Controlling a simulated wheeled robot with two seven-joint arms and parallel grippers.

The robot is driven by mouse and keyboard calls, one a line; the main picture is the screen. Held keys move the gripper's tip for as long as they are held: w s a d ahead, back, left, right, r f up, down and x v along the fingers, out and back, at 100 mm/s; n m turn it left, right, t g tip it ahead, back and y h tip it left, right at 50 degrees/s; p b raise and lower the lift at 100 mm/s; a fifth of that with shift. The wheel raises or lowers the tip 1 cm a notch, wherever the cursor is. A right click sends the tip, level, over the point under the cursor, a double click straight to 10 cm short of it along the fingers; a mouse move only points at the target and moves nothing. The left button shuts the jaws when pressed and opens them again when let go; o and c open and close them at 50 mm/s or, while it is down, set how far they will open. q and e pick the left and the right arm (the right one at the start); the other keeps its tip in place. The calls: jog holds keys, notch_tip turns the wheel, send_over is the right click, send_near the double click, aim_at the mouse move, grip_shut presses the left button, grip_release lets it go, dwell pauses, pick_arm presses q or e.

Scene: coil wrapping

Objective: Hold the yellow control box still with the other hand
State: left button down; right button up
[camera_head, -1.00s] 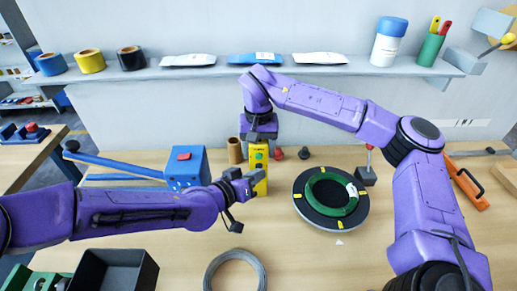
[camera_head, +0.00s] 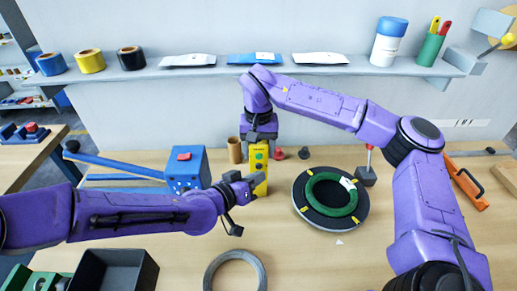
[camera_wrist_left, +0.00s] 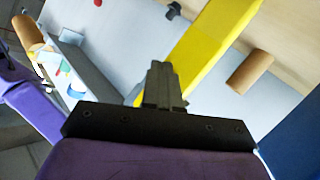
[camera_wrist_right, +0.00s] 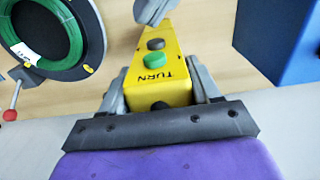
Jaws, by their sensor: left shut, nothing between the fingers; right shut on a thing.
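The yellow control box (camera_head: 259,165) stands upright near the middle of the bench. Its green and dark buttons and the word TURN show in the right wrist view (camera_wrist_right: 158,70). My right gripper (camera_head: 259,136) comes down from above, shut on the top of the box, with a finger on each side. My left gripper (camera_head: 246,186) is shut and empty at the lower front of the box; in the left wrist view its closed fingers (camera_wrist_left: 163,85) overlap the yellow box edge. I cannot tell whether they touch it. A round dark turntable (camera_head: 310,211) with a green coil (camera_head: 325,203) lies to the right.
A blue block with a red button (camera_head: 187,170) and a long lever stands left of the box. A grey ring (camera_head: 213,272) and black bin (camera_head: 115,272) lie in front. A cardboard tube (camera_head: 235,150) stands behind left. A shelf runs along the back.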

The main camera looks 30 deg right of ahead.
pick_arm(q)
jog(key=shift+s, duration=0.1)
jog(key=shift+s+a, duration=0.45)
jog(key=shift+s, duration=0.4)
jog(key=shift+s+a, duration=0.45)
jog(key=shift+s, duration=0.45)
jog(key=shift+s+a, duration=0.45)
jog(key=shift+s, duration=0.4)
jog(key=shift+s, duration=0.1)
dwell(2.5)
jog(key=w+d, duration=0.2)
jog(key=w, duration=0.3)
jog(key=shift+w+d, duration=0.3)
jog(key=shift+d, duration=0.05)
dwell(1.8)
